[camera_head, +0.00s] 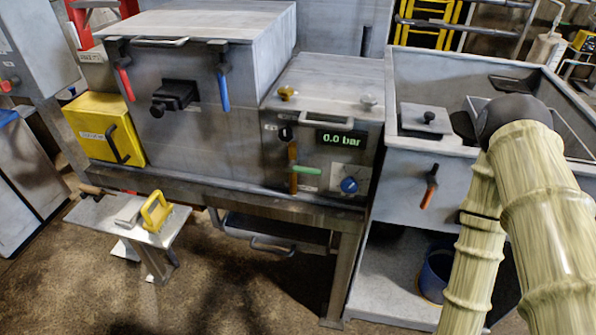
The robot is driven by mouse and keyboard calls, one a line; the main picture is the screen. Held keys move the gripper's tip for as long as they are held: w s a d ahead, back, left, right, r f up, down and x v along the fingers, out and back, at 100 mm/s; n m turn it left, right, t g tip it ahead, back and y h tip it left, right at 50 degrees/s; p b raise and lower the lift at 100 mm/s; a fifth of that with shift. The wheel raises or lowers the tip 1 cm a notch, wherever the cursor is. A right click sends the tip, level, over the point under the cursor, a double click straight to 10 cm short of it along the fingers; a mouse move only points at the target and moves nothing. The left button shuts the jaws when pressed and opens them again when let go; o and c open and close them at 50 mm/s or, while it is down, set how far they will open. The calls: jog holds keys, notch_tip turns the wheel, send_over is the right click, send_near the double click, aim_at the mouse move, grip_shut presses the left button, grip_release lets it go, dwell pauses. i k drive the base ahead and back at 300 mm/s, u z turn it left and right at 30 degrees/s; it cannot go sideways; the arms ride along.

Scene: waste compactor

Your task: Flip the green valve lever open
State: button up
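The green valve lever (306,170) is on the front panel of the grey compactor unit, below the pressure display (341,138), which reads 0.0 bar. The lever points sideways to the right, roughly level, from a vertical copper-brown pipe (292,155). A blue knob (349,185) sits to its right on a pale plate. My arm, in a pale yellow sleeve, fills the right side of the view, well to the right of the lever. My gripper does not show.
Left of the panel is a larger grey box with a red handle (125,84) and a blue handle (223,92). A yellow box (104,130) is further left. A small bench (128,221) holds tools. A grey sink (425,62) with an orange-handled lever (428,190) is at right.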

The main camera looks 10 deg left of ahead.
aim_at(292, 166)
jog(key=z, duration=1.25)
jog(key=k, duration=0.6)
jog(key=u, duration=1.25)
